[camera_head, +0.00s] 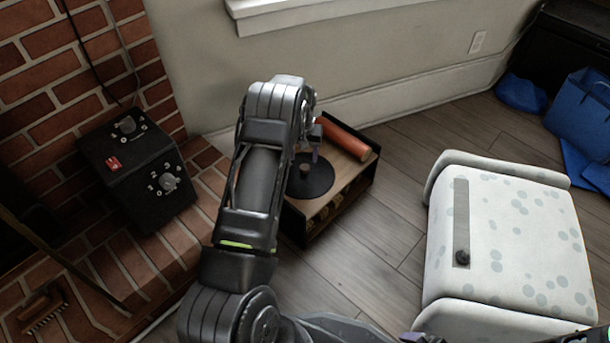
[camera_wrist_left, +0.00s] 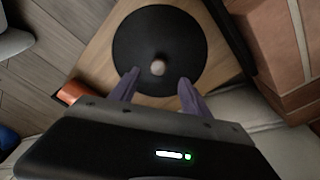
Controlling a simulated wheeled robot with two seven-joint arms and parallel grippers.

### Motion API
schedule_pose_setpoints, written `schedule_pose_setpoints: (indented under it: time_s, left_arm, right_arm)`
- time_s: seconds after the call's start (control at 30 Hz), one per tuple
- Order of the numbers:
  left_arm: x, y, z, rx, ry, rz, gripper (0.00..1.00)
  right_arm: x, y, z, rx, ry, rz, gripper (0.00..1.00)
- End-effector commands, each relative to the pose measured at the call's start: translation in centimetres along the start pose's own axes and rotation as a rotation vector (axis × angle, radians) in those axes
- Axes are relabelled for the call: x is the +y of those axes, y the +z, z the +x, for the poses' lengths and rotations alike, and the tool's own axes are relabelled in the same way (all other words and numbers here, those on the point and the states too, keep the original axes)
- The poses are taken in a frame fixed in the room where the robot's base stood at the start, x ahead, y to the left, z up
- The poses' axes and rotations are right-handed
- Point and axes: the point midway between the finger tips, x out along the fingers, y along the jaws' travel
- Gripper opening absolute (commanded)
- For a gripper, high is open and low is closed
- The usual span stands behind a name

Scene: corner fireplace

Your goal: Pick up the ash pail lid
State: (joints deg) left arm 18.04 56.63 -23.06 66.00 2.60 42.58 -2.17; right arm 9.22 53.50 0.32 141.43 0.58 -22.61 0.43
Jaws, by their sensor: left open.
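The ash pail lid (camera_head: 318,181) is a flat black disc with a small round knob (camera_head: 306,169) in its middle. It lies on the wooden top of a low box by the wall. In the left wrist view the lid (camera_wrist_left: 185,40) shows nearly whole, with its pale brown knob (camera_wrist_left: 158,68) in the centre. My left gripper (camera_head: 308,150) is above the lid. Its two purple fingers (camera_wrist_left: 158,82) are apart, with the knob just beyond and between their tips, and nothing is between them. My arm hides the lid's left part in the head view. My right gripper is not seen clearly.
An orange-red cylinder (camera_head: 345,139) lies along the box's (camera_head: 361,165) back edge. A black control box (camera_head: 140,170) stands on the brick hearth at left. A white spotted seat (camera_head: 520,240) stands at right. Blue bags (camera_head: 582,115) lie at far right. Wooden floor between is clear.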

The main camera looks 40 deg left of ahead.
Motion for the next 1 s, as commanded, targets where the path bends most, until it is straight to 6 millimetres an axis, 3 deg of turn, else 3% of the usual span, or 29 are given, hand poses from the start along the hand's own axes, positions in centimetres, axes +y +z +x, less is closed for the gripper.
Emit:
schedule_pose_setpoints:
  time_s: [0.07, 0.37, 0.73, 1.0]
  left_arm:
    - [0.0, 0.0, 0.8, 0.001, 0.000, 0.000, 0.55]
    - [0.0, -0.1, 0.9, 0.002, 0.000, 0.000, 0.55]
    - [0.2, 0.0, 5.5, 0.002, 0.000, 0.000, 0.55]
    - [0.3, -0.1, 6.0, 0.003, 0.001, -0.001, 0.55]
  right_arm:
    - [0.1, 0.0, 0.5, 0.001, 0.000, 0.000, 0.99]
    - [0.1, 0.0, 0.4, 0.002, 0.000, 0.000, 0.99]
    - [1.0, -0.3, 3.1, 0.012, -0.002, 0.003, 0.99]
    - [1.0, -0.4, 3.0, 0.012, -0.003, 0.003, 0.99]
